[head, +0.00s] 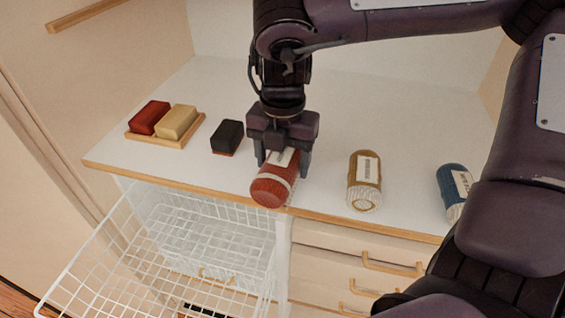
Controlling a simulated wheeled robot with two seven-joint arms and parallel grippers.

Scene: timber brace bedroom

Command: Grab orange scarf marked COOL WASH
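A rolled rust-orange scarf (272,188) with a pale band lies near the front edge of the white top, its near end reaching the wooden edging. A pale label shows on it, too small to read and partly hidden. My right gripper (282,165) points down over the scarf, one finger on each side of it. The scarf nearly fills the gap; whether the fingers press on it is not clear. My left gripper is out of view.
A mustard roll (363,182) and a blue roll (453,188), both labelled, lie to the right. A dark block (227,137) and a wooden tray (181,138) with red and yellow blocks are left. A white wire basket (100,262) juts out below, beside drawers (335,240).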

